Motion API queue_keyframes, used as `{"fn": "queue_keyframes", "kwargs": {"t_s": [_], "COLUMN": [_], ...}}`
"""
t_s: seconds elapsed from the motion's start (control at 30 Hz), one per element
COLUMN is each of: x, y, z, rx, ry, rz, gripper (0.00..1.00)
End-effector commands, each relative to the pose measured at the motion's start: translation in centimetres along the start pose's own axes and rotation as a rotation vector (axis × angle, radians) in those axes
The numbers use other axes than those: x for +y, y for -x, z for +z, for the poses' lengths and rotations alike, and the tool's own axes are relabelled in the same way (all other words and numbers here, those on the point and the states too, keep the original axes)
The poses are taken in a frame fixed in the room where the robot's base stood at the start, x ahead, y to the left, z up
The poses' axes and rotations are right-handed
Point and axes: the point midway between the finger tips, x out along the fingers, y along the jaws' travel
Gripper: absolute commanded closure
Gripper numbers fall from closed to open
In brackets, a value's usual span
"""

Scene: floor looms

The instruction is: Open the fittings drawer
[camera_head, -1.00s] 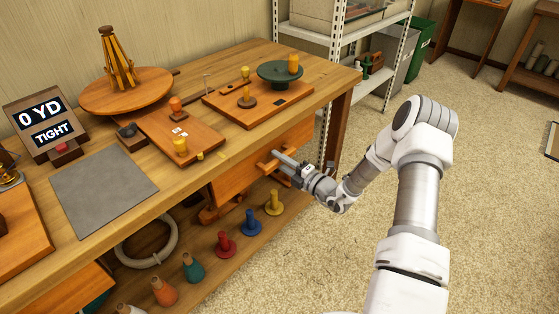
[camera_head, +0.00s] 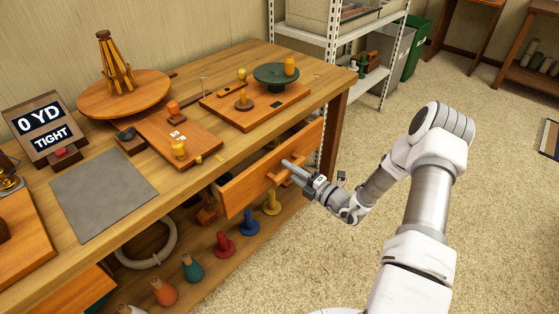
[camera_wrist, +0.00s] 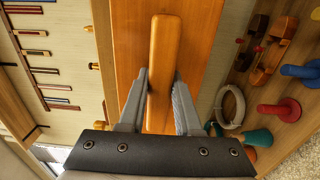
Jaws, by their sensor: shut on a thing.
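The fittings drawer (camera_head: 250,184) is a wooden drawer under the right part of the workbench top. Its front stands out a little from the bench. My gripper (camera_head: 290,168) is at the drawer's wooden bar handle. In the wrist view the handle (camera_wrist: 164,60) runs between the two fingers of my gripper (camera_wrist: 160,92), and the gripper is shut on it. The drawer front (camera_wrist: 205,40) fills the middle of the wrist view behind the handle. The inside of the drawer is hidden from both views.
The workbench (camera_head: 105,205) carries wooden fixtures, a grey mat (camera_head: 103,192) and a display sign (camera_head: 42,127). Several coloured spools and a white ring (camera_head: 147,243) are on the lower shelf. Carpeted floor (camera_head: 300,262) in front of the drawer is clear.

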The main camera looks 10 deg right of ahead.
Motion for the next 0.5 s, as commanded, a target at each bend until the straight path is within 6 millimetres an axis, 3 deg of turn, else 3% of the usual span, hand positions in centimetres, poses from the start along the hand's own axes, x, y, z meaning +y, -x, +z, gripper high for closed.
{"fn": "queue_keyframes", "kwargs": {"t_s": [0.5], "x": [0.2], "y": [14.5], "z": [0.1], "rx": [-0.006], "ry": [-0.001], "rz": [-0.001], "gripper": [1.0]}}
